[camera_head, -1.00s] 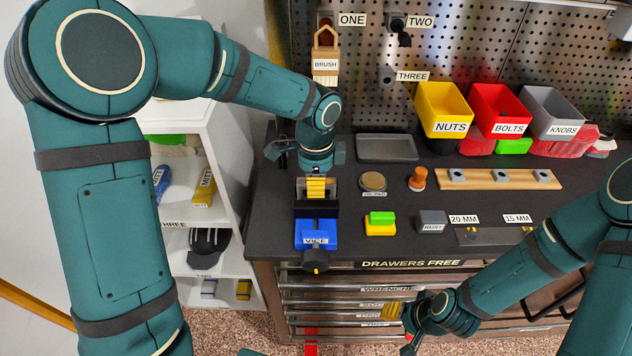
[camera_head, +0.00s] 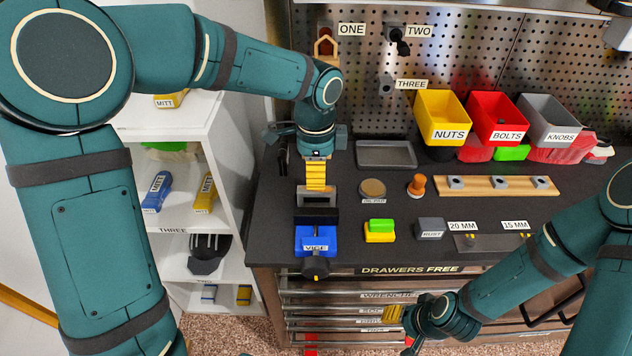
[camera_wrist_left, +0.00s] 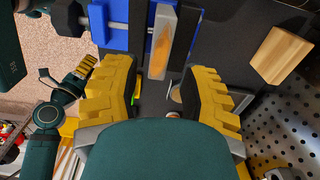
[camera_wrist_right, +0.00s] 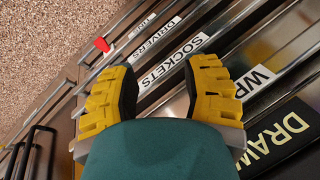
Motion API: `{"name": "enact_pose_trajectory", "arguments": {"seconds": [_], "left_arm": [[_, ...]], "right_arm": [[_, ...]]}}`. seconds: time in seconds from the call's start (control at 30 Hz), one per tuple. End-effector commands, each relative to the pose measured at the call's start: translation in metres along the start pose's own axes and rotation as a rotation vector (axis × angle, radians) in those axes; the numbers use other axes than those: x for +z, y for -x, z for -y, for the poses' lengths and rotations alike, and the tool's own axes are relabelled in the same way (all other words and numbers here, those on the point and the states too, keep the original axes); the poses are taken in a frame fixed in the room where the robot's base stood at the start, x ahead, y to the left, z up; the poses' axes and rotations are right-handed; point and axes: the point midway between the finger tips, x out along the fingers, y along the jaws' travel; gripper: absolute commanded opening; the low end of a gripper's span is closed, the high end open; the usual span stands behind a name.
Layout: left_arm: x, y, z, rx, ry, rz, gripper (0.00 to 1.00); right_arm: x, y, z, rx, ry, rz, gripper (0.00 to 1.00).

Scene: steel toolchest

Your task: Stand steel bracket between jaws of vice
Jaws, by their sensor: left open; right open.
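The blue vice (camera_head: 316,240) sits at the bench's front left, its screw handle facing front. A grey steel piece, seemingly the bracket (camera_head: 318,202), shows at the vice's dark jaws. My left gripper (camera_head: 316,187) is just above and behind the vice. Its fingers (camera_wrist_left: 158,95) are apart with nothing held between them. My right gripper (camera_head: 392,314) is open and empty before the drawers; its fingers (camera_wrist_right: 160,90) are spread.
Bins stand at the back. White shelves (camera_head: 195,230) are at left. Drawer handles run below the bench.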

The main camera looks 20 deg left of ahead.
Motion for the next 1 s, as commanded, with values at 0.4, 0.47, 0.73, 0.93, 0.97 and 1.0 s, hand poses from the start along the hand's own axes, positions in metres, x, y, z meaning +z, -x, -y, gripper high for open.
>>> {"name": "enact_pose_trajectory", "arguments": {"seconds": [0.4, 0.47, 0.73, 0.93, 0.97, 1.0], "left_arm": [[-0.001, 0.058, 0.0, -0.001, -0.001, -0.001, 0.43], [-0.001, 0.06, 0.0, 0.0, -0.001, -0.001, 0.43], [0.0, 0.06, 0.0, 0.0, -0.001, 0.0, 0.43], [-0.001, 0.06, 0.0, 0.0, -0.002, -0.001, 0.43], [-0.001, 0.06, 0.0, 0.0, -0.003, -0.001, 0.43], [-0.001, 0.059, -0.001, -0.001, -0.005, -0.003, 0.43]], "right_arm": [[-0.004, 0.009, 0.003, 0.001, -0.003, -0.009, 0.47], [-0.004, 0.009, 0.003, 0.001, -0.003, -0.01, 0.47], [-0.004, 0.009, 0.003, 0.001, -0.003, -0.009, 0.47], [-0.004, 0.009, 0.003, 0.001, -0.002, -0.009, 0.47], [-0.004, 0.009, 0.003, 0.001, -0.003, -0.009, 0.47], [-0.005, 0.009, 0.003, 0.001, -0.004, -0.009, 0.47]]}}
